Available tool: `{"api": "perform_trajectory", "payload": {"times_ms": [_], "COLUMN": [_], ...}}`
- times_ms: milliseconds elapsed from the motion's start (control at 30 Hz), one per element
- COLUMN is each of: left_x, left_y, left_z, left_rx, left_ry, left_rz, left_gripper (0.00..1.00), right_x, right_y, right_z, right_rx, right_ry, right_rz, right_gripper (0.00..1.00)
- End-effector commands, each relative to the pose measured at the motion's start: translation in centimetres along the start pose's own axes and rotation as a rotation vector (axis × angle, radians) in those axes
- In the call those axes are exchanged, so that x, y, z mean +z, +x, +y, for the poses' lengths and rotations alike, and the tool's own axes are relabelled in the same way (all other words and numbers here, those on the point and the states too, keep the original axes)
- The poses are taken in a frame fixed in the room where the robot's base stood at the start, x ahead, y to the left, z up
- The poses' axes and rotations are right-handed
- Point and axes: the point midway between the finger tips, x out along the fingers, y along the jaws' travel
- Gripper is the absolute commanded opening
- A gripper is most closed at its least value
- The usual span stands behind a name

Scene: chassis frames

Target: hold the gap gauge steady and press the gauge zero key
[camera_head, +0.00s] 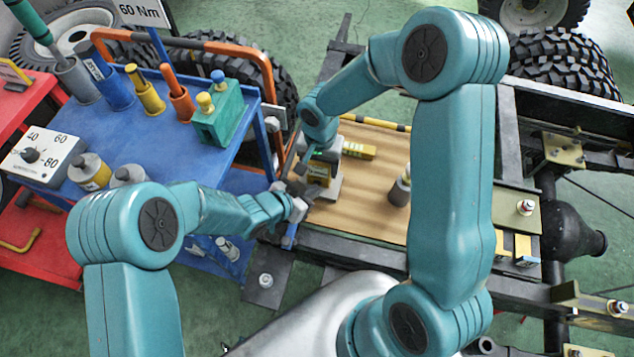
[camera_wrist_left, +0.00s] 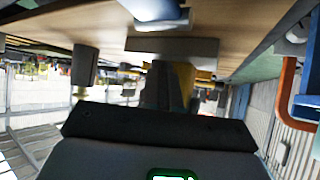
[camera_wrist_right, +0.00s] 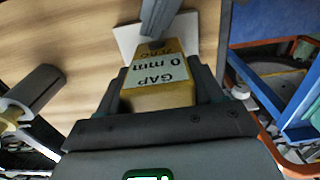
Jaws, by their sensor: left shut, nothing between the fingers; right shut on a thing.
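The gap gauge (camera_head: 319,174) is a small yellow box by the near left edge of the wooden board. In the right wrist view the gauge (camera_wrist_right: 160,92) has a white label reading "GAP 0 mm" and a darker strip marked "ZERO". My right gripper (camera_head: 318,162) is shut around its sides. My left gripper (camera_head: 300,193) is shut and empty, close beside the gauge. In the right wrist view a grey finger (camera_wrist_right: 158,18) reaches the zero key end and partly covers it; I cannot tell whether it touches the key. The left wrist view shows the shut fingers (camera_wrist_left: 165,88) near something yellow.
The wooden board (camera_head: 370,205) holds a yellow block (camera_head: 358,150) and a grey cylinder (camera_head: 399,188). A blue cart (camera_head: 150,135) with several tools stands left, beside an orange rail. Dark chassis beams (camera_head: 350,250) border the board.

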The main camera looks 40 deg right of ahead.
Motion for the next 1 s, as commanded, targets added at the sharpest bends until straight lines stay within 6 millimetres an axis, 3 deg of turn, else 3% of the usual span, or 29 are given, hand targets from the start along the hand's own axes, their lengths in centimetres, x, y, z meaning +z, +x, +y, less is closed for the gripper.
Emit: {"api": "perform_trajectory", "payload": {"times_ms": [800,1000], "left_x": [0.8,1.7], "left_y": [-1.2,-2.4], "left_z": [0.8,1.6], "left_rx": [-0.001,0.0], "left_ry": [0.0,-0.003], "left_rz": [0.001,0.0], "left_gripper": [0.0,0.0], "right_x": [0.0,0.0], "right_y": [0.0,0.0], "right_z": [0.0,0.0], "right_rx": [0.0,0.0], "right_ry": [0.0,0.0], "right_rz": [0.0,0.0], "right_gripper": [0.3,0.3]}}
